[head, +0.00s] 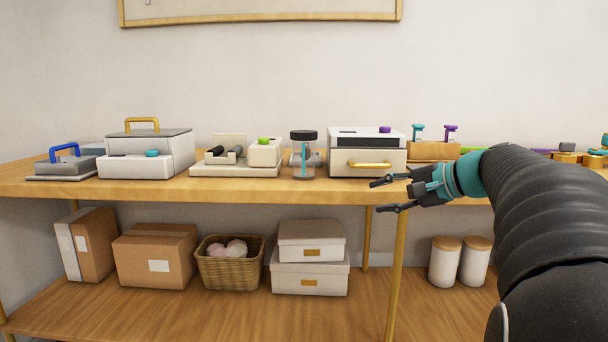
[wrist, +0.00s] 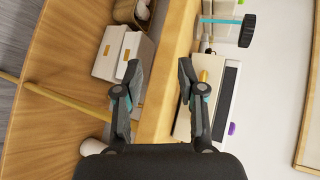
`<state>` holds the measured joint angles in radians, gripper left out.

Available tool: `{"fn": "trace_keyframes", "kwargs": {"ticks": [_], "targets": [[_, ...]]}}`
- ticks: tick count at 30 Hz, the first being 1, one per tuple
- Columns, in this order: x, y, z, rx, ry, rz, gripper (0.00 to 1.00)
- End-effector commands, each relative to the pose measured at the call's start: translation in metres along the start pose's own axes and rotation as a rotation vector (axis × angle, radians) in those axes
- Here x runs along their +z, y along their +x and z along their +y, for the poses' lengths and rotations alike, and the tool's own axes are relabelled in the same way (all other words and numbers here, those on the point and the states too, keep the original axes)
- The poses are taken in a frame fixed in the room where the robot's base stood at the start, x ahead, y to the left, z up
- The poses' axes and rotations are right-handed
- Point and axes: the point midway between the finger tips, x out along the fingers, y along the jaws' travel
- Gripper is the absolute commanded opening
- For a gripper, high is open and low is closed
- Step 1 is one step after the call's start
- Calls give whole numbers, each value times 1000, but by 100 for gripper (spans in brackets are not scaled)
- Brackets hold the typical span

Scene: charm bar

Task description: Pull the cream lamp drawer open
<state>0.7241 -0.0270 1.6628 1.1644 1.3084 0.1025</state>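The cream lamp drawer (head: 345,161) is the front of a cream box (head: 345,134) on the wooden counter, with a gold bar handle (head: 369,164). It looks shut, flush with the box. In the wrist view, which is turned sideways, the box (wrist: 224,100) and the handle (wrist: 203,76) show right of the fingers, the handle partly hidden by one finger. My gripper (head: 378,196) is open and empty, its fingers apart, in front of the counter edge and a little below and right of the handle. The open fingers also show in the wrist view (wrist: 158,66).
A glass device with a black lid (head: 304,150) stands left of the box, with a cream two-part machine (head: 237,157) beyond it. A wooden block with teal and purple stamps (head: 432,151) is close on the right. The counter's front edge (head: 290,190) runs below the drawer.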

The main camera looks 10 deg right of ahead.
Motion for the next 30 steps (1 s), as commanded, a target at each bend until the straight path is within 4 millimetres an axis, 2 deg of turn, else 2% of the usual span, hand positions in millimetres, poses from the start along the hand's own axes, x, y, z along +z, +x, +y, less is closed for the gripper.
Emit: {"fn": "trace_keyframes", "kwargs": {"ticks": [1, 4, 7, 11, 17, 30], "targets": [[-27, -11, -3, -60, 33, 17, 39], [-62, -33, -15, -166, 72, 31, 39], [-83, -50, -23, -235, 91, 41, 39], [-94, -58, -29, -275, 100, 44, 39], [-95, -37, -35, -278, 100, 40, 39], [-99, 40, -57, -276, 99, 40, 39]]}}
